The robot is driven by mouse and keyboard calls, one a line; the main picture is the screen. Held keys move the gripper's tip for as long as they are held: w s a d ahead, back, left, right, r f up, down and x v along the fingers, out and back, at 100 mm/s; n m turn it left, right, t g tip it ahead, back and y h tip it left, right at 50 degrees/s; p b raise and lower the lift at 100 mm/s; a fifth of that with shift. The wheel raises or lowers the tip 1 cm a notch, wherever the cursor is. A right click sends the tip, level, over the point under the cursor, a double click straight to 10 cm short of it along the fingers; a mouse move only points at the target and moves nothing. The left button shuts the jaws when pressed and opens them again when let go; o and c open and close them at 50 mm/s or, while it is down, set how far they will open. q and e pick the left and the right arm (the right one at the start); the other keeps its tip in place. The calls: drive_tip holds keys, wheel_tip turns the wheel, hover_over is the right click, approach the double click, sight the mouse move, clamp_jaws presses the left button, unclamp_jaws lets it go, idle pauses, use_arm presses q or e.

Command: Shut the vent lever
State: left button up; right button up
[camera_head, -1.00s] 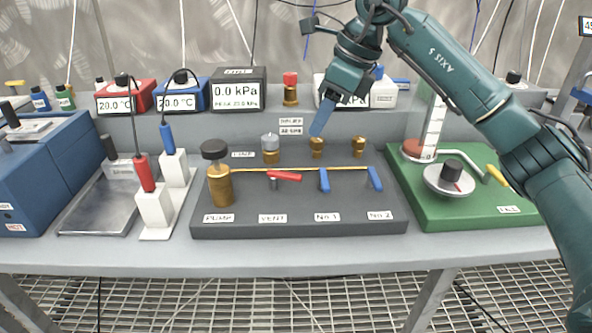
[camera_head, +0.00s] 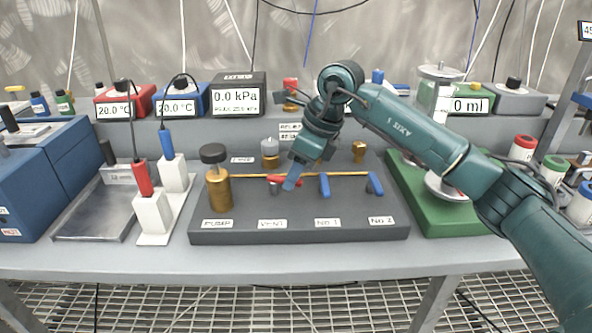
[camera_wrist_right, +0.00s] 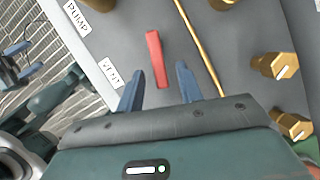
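The vent lever (camera_head: 273,178) is a red handle on the dark manifold block, behind the VENT label (camera_head: 272,224). In the right wrist view the red lever (camera_wrist_right: 156,58) is whole, just ahead of the fingertips. My right gripper (camera_head: 291,182) reaches down at the lever. In the wrist view its blue fingers (camera_wrist_right: 158,80) are apart, with the lever's near end about at the gap; contact cannot be told.
Blue levers No.1 (camera_head: 324,185) and No.2 (camera_head: 374,184) stand just right of the vent lever. The brass pump (camera_head: 218,188) with a black knob is left. Brass fittings (camera_head: 359,151) stand behind. The gauge (camera_head: 237,97) reads 0.0 kPa. The bench front (camera_head: 300,258) is clear.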

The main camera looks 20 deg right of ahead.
drive_tip(key=shift+c, duration=0.5)
clamp_jaws()
drive_tip(key=shift+w+d+r+n+g+p, duration=0.2)
drive_tip(key=shift+w+n+g+p, duration=0.2)
drive_tip(key=shift+n+p, duration=0.4)
drive_tip(key=shift+w+d+f+n, duration=0.1)
drive_tip(key=shift+w+n, duration=0.15)
drive_tip(key=shift+n, duration=0.55)
drive_tip(key=shift+w+n+g+y, duration=0.1)
drive_tip(key=shift+n+g+y, duration=0.2)
use_arm(q)
drive_tip(key=shift+s+a+r+n, duration=0.1)
drive_tip(key=shift+a+r+n, duration=0.1)
drive_tip(key=shift+r, duration=0.35)
drive_tip(key=shift+s+a+r+n, duration=0.1)
drive_tip(key=shift+a+r+n, duration=0.1)
drive_tip(key=shift+r, duration=0.35)
drive_tip(key=shift+y, duration=0.3)
use_arm(e)
drive_tip(key=shift+c, duration=0.4)
unclamp_jaws()
drive_tip(key=shift+f, duration=0.1)
use_arm(q)
drive_tip(key=shift+w, duration=0.1)
use_arm(e)
drive_tip(key=shift+o, duration=0.9)
